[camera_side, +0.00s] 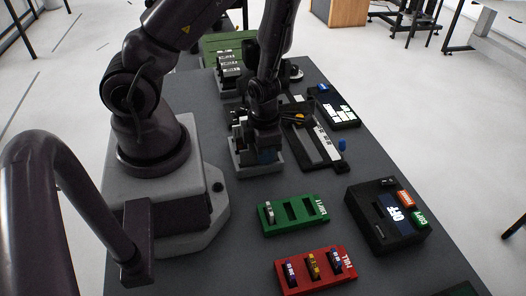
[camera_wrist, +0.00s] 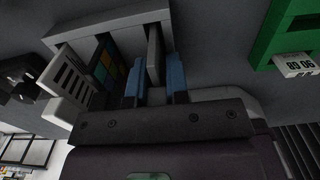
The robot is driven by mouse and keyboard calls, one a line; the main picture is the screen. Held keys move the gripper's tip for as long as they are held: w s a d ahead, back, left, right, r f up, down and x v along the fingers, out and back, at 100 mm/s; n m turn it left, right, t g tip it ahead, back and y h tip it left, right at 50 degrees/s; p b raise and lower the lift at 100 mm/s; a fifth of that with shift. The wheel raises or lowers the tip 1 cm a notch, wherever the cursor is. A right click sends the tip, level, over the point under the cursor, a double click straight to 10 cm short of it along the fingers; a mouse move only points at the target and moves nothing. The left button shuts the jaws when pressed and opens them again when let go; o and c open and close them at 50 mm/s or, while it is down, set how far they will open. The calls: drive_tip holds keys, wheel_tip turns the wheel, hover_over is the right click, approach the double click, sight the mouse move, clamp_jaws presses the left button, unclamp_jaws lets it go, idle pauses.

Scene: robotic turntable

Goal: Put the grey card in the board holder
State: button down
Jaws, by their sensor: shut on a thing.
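My gripper (camera_side: 264,153) is low over the grey board holder (camera_side: 260,171), close to my base in the side view. In the wrist view my gripper's blue fingers (camera_wrist: 156,72) are shut on the grey card (camera_wrist: 154,48), a thin upright plate. The card's far end is at the light grey frame of the board holder (camera_wrist: 110,29). I cannot tell how deep the card sits in it. A white slotted card (camera_wrist: 66,80) and a dark card with coloured squares (camera_wrist: 106,64) stand left of the grey card. In the side view my gripper hides most of the holder.
A green rack (camera_side: 293,213) and a red rack with fuses (camera_side: 315,270) stand nearer the camera. A black box with labelled buttons (camera_side: 385,223) is to their right. A black tray (camera_side: 322,148) lies right of the holder. A green case (camera_side: 222,44) is behind.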

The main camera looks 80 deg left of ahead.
drive_tip(key=shift+r, duration=0.15)
drive_tip(key=shift+w+r, duration=0.1)
drive_tip(key=shift+r, duration=3.95)
drive_tip(key=shift+a+r, duration=0.1)
drive_tip(key=shift+r, duration=0.55)
drive_tip(key=shift+s+a, duration=0.25)
drive_tip(key=w+a+r, duration=0.2)
drive_tip(key=w+a, duration=0.4)
drive_tip(key=w, duration=0.1)
drive_tip(key=w+a+r, duration=0.3)
drive_tip(key=w+a, duration=0.4)
drive_tip(key=shift+w+a+r, duration=0.15)
drive_tip(key=shift+a, duration=0.15)
